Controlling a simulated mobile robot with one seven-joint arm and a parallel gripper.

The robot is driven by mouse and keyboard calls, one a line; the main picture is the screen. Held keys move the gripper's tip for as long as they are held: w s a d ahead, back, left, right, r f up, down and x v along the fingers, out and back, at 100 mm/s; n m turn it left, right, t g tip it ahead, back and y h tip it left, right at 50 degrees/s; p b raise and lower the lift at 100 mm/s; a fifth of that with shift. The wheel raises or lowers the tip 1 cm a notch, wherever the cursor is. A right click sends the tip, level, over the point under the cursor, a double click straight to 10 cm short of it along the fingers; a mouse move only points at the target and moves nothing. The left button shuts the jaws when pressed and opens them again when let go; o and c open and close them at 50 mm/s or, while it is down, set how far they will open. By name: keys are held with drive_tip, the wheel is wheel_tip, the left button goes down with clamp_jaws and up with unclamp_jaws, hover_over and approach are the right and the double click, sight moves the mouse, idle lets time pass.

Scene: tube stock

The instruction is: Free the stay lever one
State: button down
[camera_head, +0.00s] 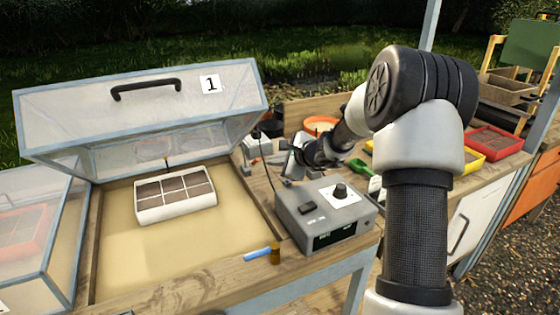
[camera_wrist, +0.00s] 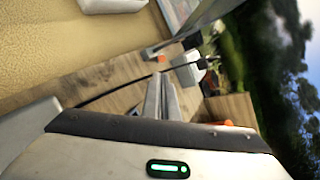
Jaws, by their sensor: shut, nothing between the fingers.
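The clear lid marked 1 (camera_head: 150,95) stands raised over the sand-filled frame (camera_head: 120,245). In the wrist view a grey bar (camera_wrist: 182,39) slopes down to the frame's wooden edge. A small orange piece (camera_wrist: 161,58) sits at its lower end; I cannot tell for sure whether it is the stay lever. My gripper (camera_head: 292,163) is beside the frame's right edge, behind the grey control box. In the wrist view its fingers (camera_wrist: 162,80) are shut and empty, pointing toward the orange piece, with no clear contact. The lever is not distinguishable in the head view.
A white seed tray (camera_head: 177,212) lies on the sand. The grey control box (camera_head: 325,213) with a knob stands right of the frame. A black cable (camera_wrist: 125,88) runs from a white box (camera_wrist: 190,72). A second clear lid (camera_head: 35,225) is at the left.

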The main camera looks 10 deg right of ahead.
sight(255, 162)
drive_tip(key=shift+x, duration=2.3)
